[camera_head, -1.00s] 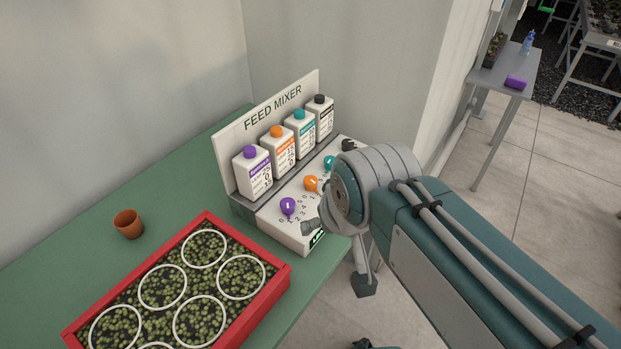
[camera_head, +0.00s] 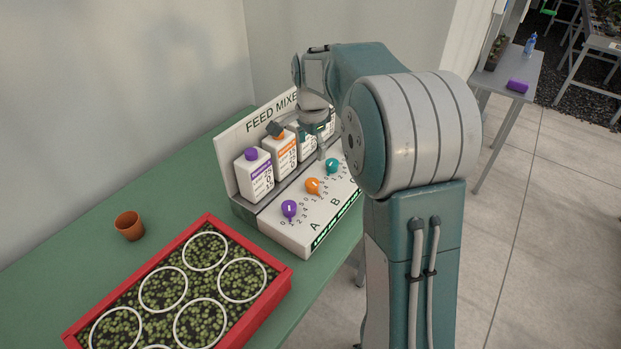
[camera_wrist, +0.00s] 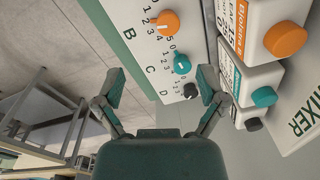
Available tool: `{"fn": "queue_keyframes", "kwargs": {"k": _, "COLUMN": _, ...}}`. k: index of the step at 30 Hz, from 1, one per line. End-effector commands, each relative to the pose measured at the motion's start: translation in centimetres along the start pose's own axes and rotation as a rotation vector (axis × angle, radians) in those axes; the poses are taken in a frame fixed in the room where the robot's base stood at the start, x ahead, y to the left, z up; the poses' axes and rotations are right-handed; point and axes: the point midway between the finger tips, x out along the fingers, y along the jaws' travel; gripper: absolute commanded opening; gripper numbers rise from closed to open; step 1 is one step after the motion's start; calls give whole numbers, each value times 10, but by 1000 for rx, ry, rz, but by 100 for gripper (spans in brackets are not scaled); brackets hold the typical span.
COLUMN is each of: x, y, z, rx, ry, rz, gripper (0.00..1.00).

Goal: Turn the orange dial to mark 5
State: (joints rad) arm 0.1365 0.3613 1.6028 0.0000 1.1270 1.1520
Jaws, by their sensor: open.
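The orange dial (camera_head: 312,186) sits on the sloping white face of the feed mixer (camera_head: 283,222), between the purple dial (camera_head: 289,208) and the teal dial (camera_head: 332,166). In the wrist view the orange dial (camera_wrist: 168,22) is beside row B, with a white pointer line; the number it points to is too small to tell. The teal dial (camera_wrist: 181,64) and a black dial (camera_wrist: 190,91) lie below it there. My gripper (camera_wrist: 160,86) is open and empty, its fingers spread above the panel and apart from the orange dial. In the head view my arm partly hides the panel's right end.
Bottles with purple (camera_head: 251,154), orange (camera_wrist: 285,39), teal (camera_wrist: 264,96) and black (camera_wrist: 253,124) caps stand behind the dials, close to my gripper. A red tray (camera_head: 262,300) of seedlings and a terracotta pot (camera_head: 130,226) are on the green bench (camera_head: 90,250).

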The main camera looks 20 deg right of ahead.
Motion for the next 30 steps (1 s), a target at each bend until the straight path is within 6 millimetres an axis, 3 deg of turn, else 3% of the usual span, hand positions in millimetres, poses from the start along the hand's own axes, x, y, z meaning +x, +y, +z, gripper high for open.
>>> {"fn": "queue_keyframes", "kwargs": {"k": 3, "x": 23, "y": -14, "z": -12, "rx": 97, "ry": -13, "rz": 34, "gripper": 91}}
{"fn": "queue_keyframes", "kwargs": {"k": 7, "x": 33, "y": -20, "z": -18, "rx": 145, "ry": -17, "rz": 46, "gripper": 91}}
{"fn": "queue_keyframes", "kwargs": {"k": 11, "x": 42, "y": -19, "z": -18, "rx": 151, "ry": -18, "rz": 50, "gripper": 91}}
{"fn": "queue_keyframes", "kwargs": {"k": 24, "x": 119, "y": -15, "z": -16, "rx": 147, "ry": -18, "rz": 50, "gripper": 91}}
{"fn": "queue_keyframes", "kwargs": {"k": 30, "x": 138, "y": -14, "z": -15, "rx": 147, "ry": -17, "rz": 48, "gripper": 91}}
